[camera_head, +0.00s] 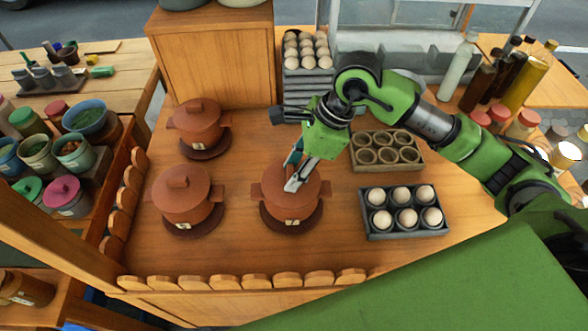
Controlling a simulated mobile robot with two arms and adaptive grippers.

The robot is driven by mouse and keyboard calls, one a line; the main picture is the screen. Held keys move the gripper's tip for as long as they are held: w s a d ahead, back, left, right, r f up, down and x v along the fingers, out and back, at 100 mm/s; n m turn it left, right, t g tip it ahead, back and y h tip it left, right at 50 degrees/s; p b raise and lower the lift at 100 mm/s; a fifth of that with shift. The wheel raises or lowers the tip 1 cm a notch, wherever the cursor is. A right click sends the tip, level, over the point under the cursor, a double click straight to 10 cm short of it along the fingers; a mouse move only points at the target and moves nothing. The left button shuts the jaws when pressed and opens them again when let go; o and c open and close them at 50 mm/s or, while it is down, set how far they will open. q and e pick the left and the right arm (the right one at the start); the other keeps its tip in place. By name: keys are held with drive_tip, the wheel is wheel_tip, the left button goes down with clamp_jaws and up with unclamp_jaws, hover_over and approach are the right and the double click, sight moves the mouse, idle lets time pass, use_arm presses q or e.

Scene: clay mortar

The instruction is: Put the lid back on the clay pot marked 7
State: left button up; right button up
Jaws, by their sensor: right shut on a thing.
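Three brown clay pots stand on dark round bases on the wooden counter. The middle pot (288,215) carries a small pale tag whose mark is too small to read surely. My right gripper (293,184) reaches down over this pot and is shut on its brown lid (312,185), hiding the knob. The lid lies level over the pot's mouth; whether it rests fully on the rim I cannot tell. The front left pot (182,205) and the back left pot (198,128) both wear lids. My left gripper is not in view.
A grey egg tray (405,233) and a tray of empty round cups (388,168) stand right of the middle pot. A scalloped wooden edging (254,281) borders the counter. Stacked egg trays (307,88) and a wooden box (212,55) stand behind.

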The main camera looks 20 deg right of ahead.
drive_tip(key=shift+b, duration=0.4)
idle(0.7)
idle(0.3)
drive_tip(key=o, duration=1.2)
drive_tip(key=shift+o, duration=0.2)
drive_tip(key=o, duration=0.5)
drive_tip(key=shift+r, duration=0.1)
drive_tip(key=shift+r+p, duration=1.75)
drive_tip(key=shift+r, duration=1.65)
